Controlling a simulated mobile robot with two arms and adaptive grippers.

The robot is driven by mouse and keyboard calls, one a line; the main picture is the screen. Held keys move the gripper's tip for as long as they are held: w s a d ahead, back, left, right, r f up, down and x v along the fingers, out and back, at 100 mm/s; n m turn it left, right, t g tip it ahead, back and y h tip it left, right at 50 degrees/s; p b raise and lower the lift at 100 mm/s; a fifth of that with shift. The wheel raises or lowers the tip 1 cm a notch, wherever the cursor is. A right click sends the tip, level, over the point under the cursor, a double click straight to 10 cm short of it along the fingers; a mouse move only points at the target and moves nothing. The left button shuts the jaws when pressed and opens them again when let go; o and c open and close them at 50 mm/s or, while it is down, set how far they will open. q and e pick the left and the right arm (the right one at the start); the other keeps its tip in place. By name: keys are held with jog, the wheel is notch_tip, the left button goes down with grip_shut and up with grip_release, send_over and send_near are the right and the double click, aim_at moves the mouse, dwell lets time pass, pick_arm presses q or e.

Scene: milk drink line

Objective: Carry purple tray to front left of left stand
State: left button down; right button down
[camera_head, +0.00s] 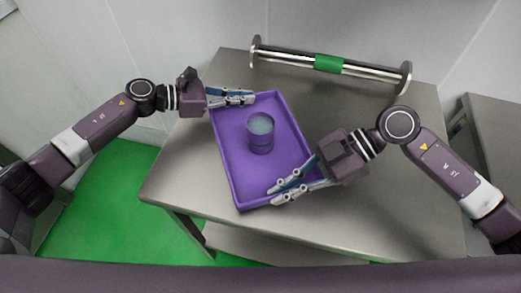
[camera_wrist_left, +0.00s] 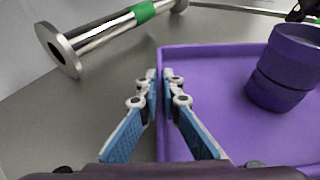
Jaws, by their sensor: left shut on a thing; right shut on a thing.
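The purple tray (camera_head: 236,174) is over the grey metal stand (camera_head: 370,185), turned at an angle; I cannot tell whether it touches the top. A purple cup (camera_head: 261,142) with a pale bluish inside stands upright in it. The cup also shows in the left wrist view (camera_wrist_left: 284,70). My left gripper (camera_head: 252,97) is shut on the tray's far rim. In the left wrist view its fingers (camera_wrist_left: 159,78) straddle the tray wall (camera_wrist_left: 215,48). My right gripper (camera_head: 272,195) is shut on the tray's near right rim, and its fingers hide part of that edge.
A metal bar with round end flanges and a green band (camera_head: 329,64) lies at the back of the stand. Another grey surface (camera_head: 492,115) is at the right edge. Green floor (camera_head: 105,205) lies left of the stand. The stand top's right part is clear beneath my right arm.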

pick_arm(q)
jog(key=shift+f+b, duration=0.45)
jog(key=shift+f, duration=0.15)
pick_arm(e)
jog(key=shift+f, duration=0.6)
pick_arm(q)
jog(key=c, duration=2.1)
grip_release()
jog(key=shift+r, duration=0.15)
pick_arm(e)
jog(key=c, duration=2.1)
grip_release()
jog(key=shift+r, duration=0.15)
pick_arm(q)
jog(key=v, duration=1.2)
pick_arm(e)
jog(key=shift+w+d+r, duration=0.1)
jog(key=shift+d+r, duration=0.1)
jog(key=shift+d, duration=0.1)
jog(key=v, duration=1.1)
jog(key=shift+d+r, duration=0.1)
jog(key=shift+d, duration=0.05)
